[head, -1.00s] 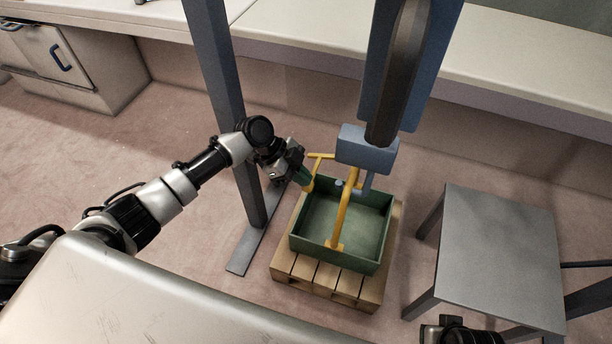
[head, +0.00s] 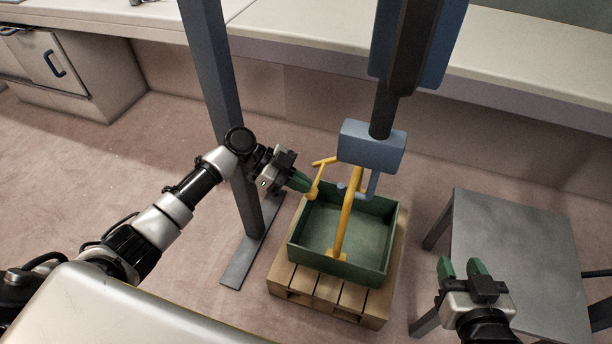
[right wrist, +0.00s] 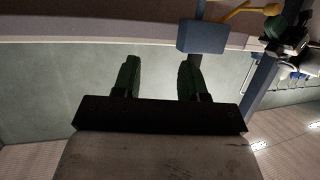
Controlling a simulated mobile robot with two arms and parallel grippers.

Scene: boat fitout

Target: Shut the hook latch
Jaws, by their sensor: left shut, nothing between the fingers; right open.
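A blue hook block (head: 372,147) hangs on a dark rod over the green crate. A small blue hook (head: 368,186) hangs below it, close to the crate's upright yellow handle (head: 345,225); whether they touch is unclear. A yellow lever (head: 325,162), seemingly the latch, sticks out left of the block with a rounded end lower down. My left gripper (head: 310,190) is shut and empty, its tips at that rounded end. My right gripper (head: 463,268) is open and empty, low at the right. The right wrist view shows the block (right wrist: 202,37) and lever (right wrist: 243,14) beyond its fingers.
The green crate (head: 376,271) stands on a wooden pallet (head: 325,292). A grey post (head: 215,80) rises just left of it, behind my left arm. A grey table (head: 515,245) stands at the right, near my right gripper. A long counter (head: 320,45) runs along the back.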

